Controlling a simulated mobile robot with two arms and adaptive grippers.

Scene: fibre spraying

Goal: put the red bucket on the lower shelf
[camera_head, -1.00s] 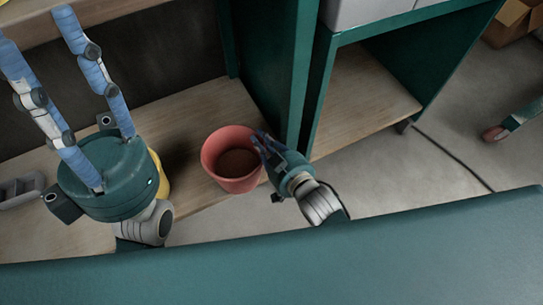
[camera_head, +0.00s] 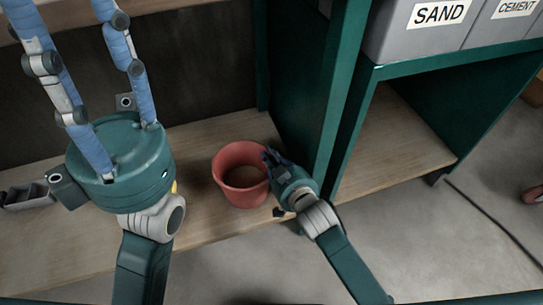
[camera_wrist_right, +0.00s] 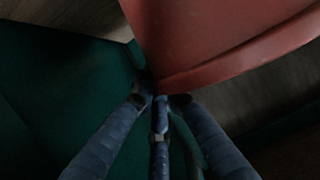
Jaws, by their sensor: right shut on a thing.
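The red bucket (camera_head: 230,188) is upright at the lower shelf (camera_head: 215,225), a wooden board; I cannot tell whether its base touches the board. Its inside looks brown at the bottom. My right gripper (camera_head: 270,158) is shut on the bucket's right rim. In the right wrist view the red bucket (camera_wrist_right: 215,35) fills the top, with the blue fingers closed at its rim. My left gripper (camera_head: 65,20) is large in front of the shelf, its blue fingers pointing up, spread and empty; the tips reach the top edge.
A green upright panel (camera_head: 318,90) stands just right of the bucket. Grey bins marked SAND (camera_head: 425,35) and CEMENT (camera_head: 510,25) sit on the green unit at right. A yellow thing (camera_head: 174,187) is mostly hidden behind my left gripper.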

